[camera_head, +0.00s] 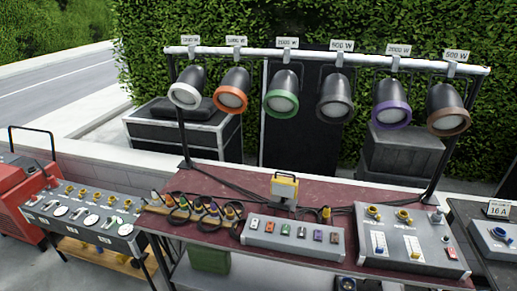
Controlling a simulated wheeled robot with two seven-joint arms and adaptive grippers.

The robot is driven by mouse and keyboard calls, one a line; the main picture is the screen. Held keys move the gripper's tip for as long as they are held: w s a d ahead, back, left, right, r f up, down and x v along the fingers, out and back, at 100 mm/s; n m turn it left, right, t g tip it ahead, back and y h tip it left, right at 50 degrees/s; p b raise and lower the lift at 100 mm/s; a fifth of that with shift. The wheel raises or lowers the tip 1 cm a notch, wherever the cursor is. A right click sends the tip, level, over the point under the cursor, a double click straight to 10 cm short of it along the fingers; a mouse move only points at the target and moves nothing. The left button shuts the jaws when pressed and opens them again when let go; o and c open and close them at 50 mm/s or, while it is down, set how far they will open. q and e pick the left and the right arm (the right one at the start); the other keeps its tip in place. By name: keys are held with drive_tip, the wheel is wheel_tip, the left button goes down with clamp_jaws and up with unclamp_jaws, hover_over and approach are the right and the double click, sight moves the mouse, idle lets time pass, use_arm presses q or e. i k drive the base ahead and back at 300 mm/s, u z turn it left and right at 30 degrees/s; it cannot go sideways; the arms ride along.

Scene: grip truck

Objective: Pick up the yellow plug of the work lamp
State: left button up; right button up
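The work lamp (285,188), with a yellow frame and pale face, stands on the dark red table (230,180) behind a grey switch box (290,238). A small yellow plug-like piece (326,213) stands upright to the right of the lamp, at the back edge of the switch box. A dark cable lies between lamp and box. I cannot tell for certain that this piece is the lamp's plug. A row of other plugs with coloured bands (198,206) stands at the table's left, with looped black cables. Neither of my grippers is in view.
A grey panel with yellow sockets (85,215) stands at left, beside a red machine (20,195). A control box (410,240) stands at right. Several stage lamps hang from a white bar (320,56) above the table. The table's back strip is mostly clear.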

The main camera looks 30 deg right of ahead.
sight(325, 214)
drive_tip(key=z, duration=1.1)
drive_tip(key=i, duration=0.9)
drive_tip(key=z, duration=0.95)
